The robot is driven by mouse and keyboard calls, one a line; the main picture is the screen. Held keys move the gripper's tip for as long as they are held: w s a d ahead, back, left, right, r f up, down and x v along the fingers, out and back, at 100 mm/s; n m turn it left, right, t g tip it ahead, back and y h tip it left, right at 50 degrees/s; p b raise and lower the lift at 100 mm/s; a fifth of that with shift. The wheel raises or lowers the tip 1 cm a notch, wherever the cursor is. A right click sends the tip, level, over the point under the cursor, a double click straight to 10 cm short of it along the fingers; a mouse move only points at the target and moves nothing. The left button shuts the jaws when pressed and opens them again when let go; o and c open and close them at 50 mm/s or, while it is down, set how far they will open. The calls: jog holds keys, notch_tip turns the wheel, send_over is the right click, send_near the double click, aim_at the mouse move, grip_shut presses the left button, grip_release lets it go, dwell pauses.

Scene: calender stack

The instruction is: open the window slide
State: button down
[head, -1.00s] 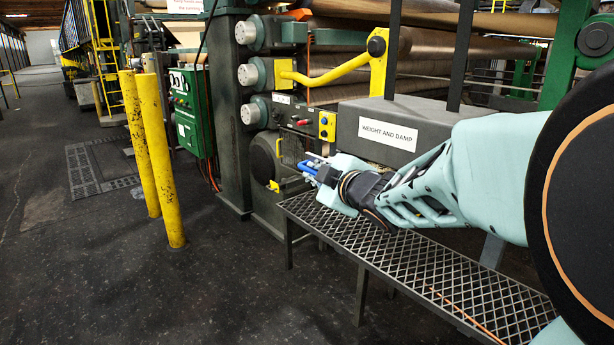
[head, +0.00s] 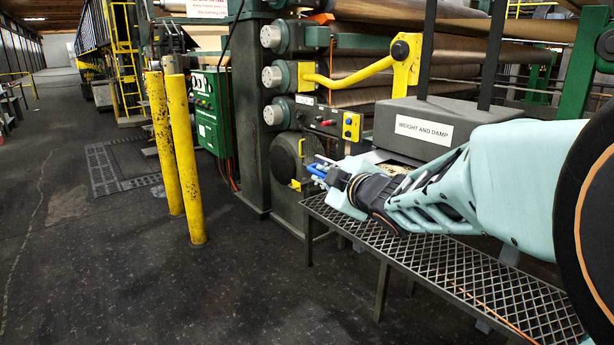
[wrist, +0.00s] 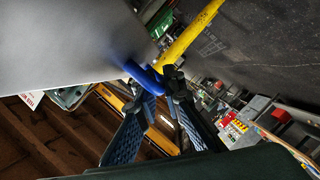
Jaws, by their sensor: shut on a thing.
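My gripper (head: 324,172) is at the left end of the grey box labelled "WEIGHT AND DAMP" (head: 400,105), above the mesh bench. In the wrist view, my gripper's two dark textured fingers (wrist: 165,88) close around a bright blue bent handle (wrist: 146,78). The handle sits at the edge of a smooth grey panel (wrist: 70,40); I cannot tell for sure whether this panel is the window slide. Blue also shows at the fingertips in the head view. A pale patch with dark marks (head: 385,160) shows under the box, partly hidden behind my arm.
The mesh-topped bench (head: 470,280) runs below my arm.

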jog(key=shift+s+a+r, duration=0.2)
jog(key=shift+a+r, duration=0.25)
jog(key=c, duration=2.3)
grip_release()
jog(key=shift+f, duration=0.1)
jog(key=shift+f, duration=0.15)
jog(key=shift+d, duration=0.1)
